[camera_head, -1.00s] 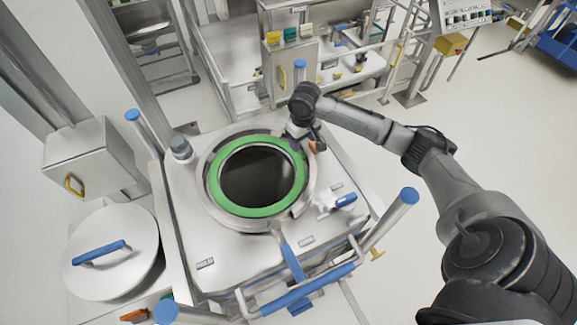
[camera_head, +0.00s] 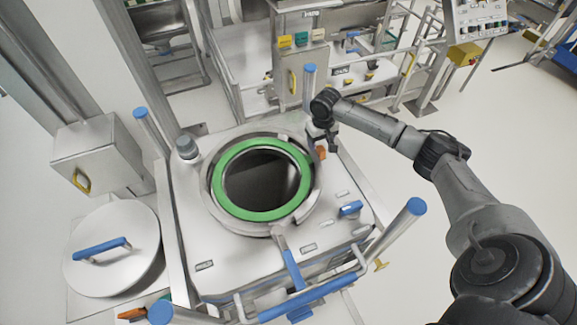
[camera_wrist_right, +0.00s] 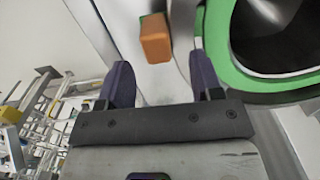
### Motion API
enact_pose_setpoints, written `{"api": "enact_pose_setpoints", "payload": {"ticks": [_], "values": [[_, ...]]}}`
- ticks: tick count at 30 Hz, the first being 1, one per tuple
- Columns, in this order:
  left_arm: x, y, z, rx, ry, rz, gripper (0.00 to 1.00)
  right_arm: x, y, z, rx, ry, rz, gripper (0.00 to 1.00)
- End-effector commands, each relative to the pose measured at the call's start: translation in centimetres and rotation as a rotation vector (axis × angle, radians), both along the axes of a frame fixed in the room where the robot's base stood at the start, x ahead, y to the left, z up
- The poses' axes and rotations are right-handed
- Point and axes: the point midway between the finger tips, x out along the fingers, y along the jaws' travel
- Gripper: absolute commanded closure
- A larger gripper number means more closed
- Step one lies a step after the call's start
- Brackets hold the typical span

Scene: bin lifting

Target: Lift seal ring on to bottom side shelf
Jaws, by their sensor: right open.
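The green seal ring (camera_head: 225,196) lies flat around the dark round opening on top of the metal bin (camera_head: 215,248). It also shows at the upper right of the right wrist view (camera_wrist_right: 222,50). My right gripper (camera_head: 325,145) is just right of the ring's far right edge, over the bin top, apart from the ring. In the right wrist view its two dark fingers (camera_wrist_right: 160,65) are spread with nothing between them, and the ring is to the right of them. My left gripper is not in view. I cannot tell which surface is the bottom side shelf.
An orange block (camera_wrist_right: 155,38) is ahead of the right fingers. A round lid with a blue handle (camera_head: 140,270) lies at the left. Blue-tipped posts (camera_head: 309,85) and a blue handlebar (camera_head: 310,292) edge the bin.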

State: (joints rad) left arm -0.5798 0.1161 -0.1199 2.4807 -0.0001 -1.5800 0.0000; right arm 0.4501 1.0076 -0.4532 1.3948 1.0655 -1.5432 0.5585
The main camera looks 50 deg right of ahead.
Motion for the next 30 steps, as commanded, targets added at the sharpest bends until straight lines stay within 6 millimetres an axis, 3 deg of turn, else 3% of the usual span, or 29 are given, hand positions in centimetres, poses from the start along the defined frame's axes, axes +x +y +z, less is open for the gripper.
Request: {"api": "enact_pose_setpoints", "payload": {"ticks": [12,22,30], "values": [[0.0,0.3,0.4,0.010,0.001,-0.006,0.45,0.2,-0.2,-4.6,0.000,0.001,0.000,0.40],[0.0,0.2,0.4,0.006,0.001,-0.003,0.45,0.2,-0.3,-5.1,-0.001,0.000,0.001,0.40],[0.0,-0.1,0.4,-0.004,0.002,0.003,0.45,0.2,-0.3,-5.1,-0.001,0.000,0.001,0.66]]}}
